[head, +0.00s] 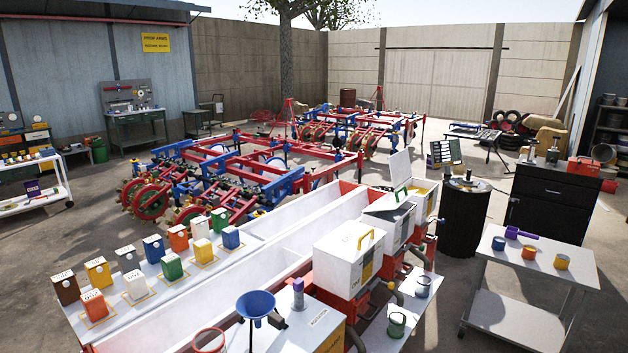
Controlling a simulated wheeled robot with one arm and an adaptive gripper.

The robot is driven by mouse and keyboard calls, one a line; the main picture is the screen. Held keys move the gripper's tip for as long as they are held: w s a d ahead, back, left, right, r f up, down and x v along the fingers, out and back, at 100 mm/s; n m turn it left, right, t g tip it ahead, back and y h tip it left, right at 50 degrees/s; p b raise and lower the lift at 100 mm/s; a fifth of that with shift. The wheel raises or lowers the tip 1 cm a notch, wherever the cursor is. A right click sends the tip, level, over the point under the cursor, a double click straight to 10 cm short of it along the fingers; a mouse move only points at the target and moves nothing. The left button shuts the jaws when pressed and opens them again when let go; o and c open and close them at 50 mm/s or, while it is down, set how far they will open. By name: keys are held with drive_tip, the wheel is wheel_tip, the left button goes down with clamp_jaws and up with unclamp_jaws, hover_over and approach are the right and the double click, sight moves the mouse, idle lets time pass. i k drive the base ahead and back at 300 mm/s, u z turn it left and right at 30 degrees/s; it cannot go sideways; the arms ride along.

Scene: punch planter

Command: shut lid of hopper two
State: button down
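A row of white hoppers stands on red bases along the right side of the long white trough. The nearest hopper (345,268) has its top closed, with a yellow handle (366,238) on it. The middle hopper (397,228) has a greyish top and a green handle (403,192) near its far edge. The far hopper (424,203) is partly hidden. A white lid (401,168) stands upright beside the far and middle hoppers; I cannot tell which of them it belongs to. The hopper numbers are not readable. My gripper is not in view.
A blue funnel (256,304) and several seed boxes (137,285) are on the near and left parts of the planter. A cart with cups (528,268), a black drum (464,217) and a dark cabinet (548,205) stand on the right. Bare ground separates them from the hoppers.

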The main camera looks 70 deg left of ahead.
sight(389, 201)
drive_tip(key=u, duration=1.7)
drive_tip(key=i, duration=3.35)
drive_tip(key=u, duration=1.85)
